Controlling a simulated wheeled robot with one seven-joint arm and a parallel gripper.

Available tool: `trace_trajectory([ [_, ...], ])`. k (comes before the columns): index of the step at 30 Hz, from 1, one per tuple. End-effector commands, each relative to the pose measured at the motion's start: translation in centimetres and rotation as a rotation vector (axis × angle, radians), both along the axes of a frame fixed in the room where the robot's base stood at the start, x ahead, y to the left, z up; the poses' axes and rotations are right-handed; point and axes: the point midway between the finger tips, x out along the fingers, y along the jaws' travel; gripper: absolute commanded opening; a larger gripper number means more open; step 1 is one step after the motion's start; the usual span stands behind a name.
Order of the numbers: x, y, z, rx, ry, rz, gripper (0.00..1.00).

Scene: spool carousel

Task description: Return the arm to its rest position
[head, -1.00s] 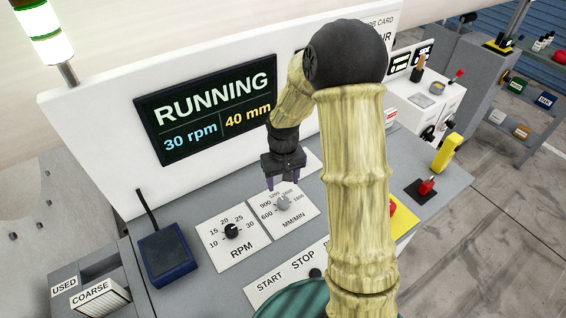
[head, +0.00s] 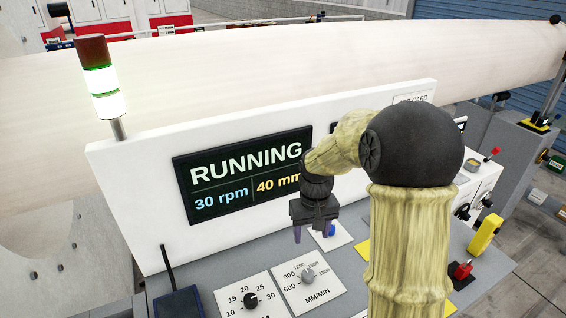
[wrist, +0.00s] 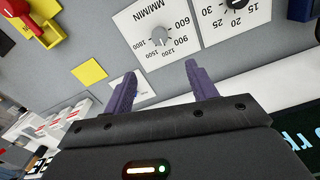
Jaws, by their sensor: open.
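My gripper (head: 312,232) hangs in front of the white back panel in the head view, over the control desk, near the MM/MIN dial (head: 307,274). Its two purple fingers are apart with nothing between them, as the wrist view (wrist: 160,88) also shows. My arm bends at a dark elbow and hides part of the panel and desk. The screen (head: 240,175) reads RUNNING, 30 rpm and 40 mm, the last partly hidden. The RPM dial (head: 250,300) is left of the MM/MIN dial, which also shows in the wrist view (wrist: 162,38).
A signal tower (head: 102,85) is lit white-green. A dark blue box with an antenna (head: 180,302) stands at the desk's left. A red-handled switch (head: 461,271) and a yellow device (head: 485,234) are at the right. A large pale cylinder (head: 250,75) lies behind the panel.

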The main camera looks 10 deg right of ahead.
Motion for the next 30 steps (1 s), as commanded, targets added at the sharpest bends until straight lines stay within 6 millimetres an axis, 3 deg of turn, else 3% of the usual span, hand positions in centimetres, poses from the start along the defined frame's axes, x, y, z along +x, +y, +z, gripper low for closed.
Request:
trace_trajectory([
  [4,-0.9,0.1,0.1,-0.003,-0.013,-0.002,0.57],
  [7,-2.7,0.2,0.3,-0.005,-0.041,-0.010,0.57],
  [15,-10.6,0.1,0.2,-0.001,-0.166,-0.056,0.57],
  [19,-13.5,0.0,0.0,0.006,-0.212,-0.080,0.57],
  [23,-14.5,0.0,-0.2,0.010,-0.231,-0.090,0.57],
  [30,-14.5,0.0,-0.2,0.010,-0.231,-0.090,0.57],
])
